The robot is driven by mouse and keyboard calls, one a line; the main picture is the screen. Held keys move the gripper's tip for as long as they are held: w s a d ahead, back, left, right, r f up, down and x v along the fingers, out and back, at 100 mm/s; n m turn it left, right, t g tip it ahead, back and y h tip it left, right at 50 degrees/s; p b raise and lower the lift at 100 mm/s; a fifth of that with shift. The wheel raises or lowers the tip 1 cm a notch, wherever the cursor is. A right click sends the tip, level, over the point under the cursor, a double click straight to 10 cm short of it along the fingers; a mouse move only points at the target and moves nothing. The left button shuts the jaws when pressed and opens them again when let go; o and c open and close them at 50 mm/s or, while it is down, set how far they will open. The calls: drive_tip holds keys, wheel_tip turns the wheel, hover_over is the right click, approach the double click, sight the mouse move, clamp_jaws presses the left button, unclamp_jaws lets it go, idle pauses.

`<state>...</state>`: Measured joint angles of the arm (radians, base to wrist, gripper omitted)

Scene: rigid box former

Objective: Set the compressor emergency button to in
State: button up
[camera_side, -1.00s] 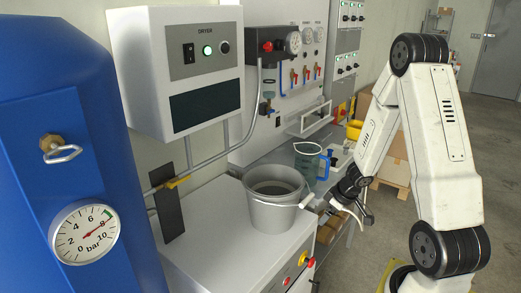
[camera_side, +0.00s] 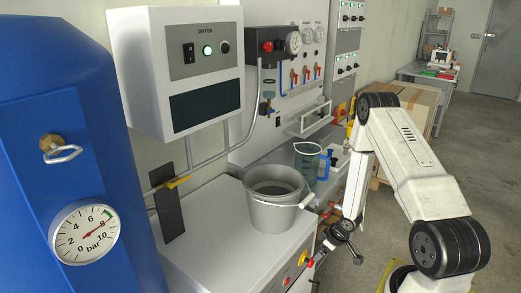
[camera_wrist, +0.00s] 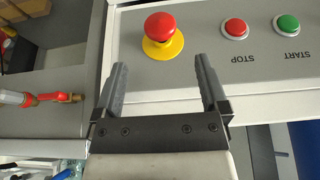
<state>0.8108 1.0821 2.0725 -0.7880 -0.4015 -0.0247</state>
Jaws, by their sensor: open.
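The emergency button (camera_wrist: 160,27) is a red mushroom head on a yellow base, on the grey front panel of the compressor housing. It appears beyond and between my fingertips in the wrist view, and at the housing's right end in the side view (camera_side: 305,259). The head stands proud of its base; I cannot tell whether it is in or out. My gripper (camera_wrist: 161,66) is open and empty. In the side view my gripper (camera_side: 337,257) is right of the button, apart from it.
A red STOP button (camera_wrist: 235,29) and green START button (camera_wrist: 287,25) sit right of it in the wrist view. A grey bucket (camera_side: 275,205) stands on the housing. A clear jug (camera_side: 308,163) is behind. A red-handled fitting (camera_wrist: 60,97) shows at wrist-view left.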

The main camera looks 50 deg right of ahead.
sight(310, 262)
drive_tip(key=shift+f, duration=0.2)
drive_tip(key=shift+x, duration=3.75)
drive_tip(key=shift+w, duration=0.1)
clamp_jaws()
